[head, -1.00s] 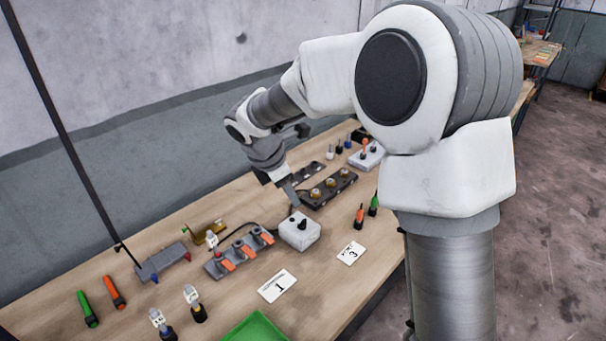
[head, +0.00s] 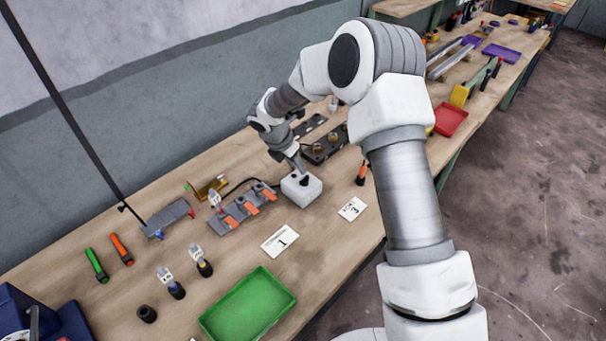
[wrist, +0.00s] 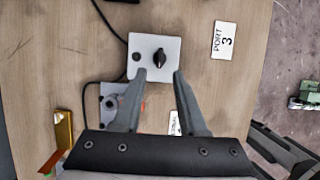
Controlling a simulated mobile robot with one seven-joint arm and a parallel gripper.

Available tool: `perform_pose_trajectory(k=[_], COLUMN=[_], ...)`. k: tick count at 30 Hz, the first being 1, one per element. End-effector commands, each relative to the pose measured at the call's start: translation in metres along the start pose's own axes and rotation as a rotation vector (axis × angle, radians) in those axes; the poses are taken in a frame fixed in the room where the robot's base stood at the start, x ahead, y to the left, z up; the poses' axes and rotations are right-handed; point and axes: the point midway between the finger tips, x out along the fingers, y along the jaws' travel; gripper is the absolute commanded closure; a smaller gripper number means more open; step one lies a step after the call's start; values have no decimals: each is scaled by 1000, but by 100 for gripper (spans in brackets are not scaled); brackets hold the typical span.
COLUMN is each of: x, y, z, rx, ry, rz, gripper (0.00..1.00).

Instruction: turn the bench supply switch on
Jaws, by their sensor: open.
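The bench supply looks to be the white box (head: 301,190) with a black knob on top, standing on the bench. In the wrist view the box (wrist: 143,47) lies just beyond my fingertips, and its black switch knob (wrist: 159,58) shows between and ahead of them. A small dark round spot sits left of the knob. My gripper (wrist: 156,76) is open and empty, its two fingers apart. In the head view my gripper (head: 301,169) is over the box's back edge; I cannot tell whether it touches.
A grey fixture with orange levers (head: 240,208) stands left of the box, and a dark block with brass fittings (head: 325,145) behind it. A black cable runs from the box. Cards (head: 280,241) and (head: 352,208) lie in front. A green tray (head: 250,306) is nearer.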

Motion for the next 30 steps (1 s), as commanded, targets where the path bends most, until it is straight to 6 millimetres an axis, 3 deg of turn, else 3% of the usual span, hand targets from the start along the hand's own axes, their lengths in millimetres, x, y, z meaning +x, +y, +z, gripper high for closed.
perform_pose_trajectory(k=[6,12,25,30], x=[43,67,75,75], y=[-1,0,0,0], z=[0,0,1,0], rx=[0,1,1,1], ry=[2,1,-1,-1], rz=[-3,-1,0,0], gripper=[59,59,59,89])
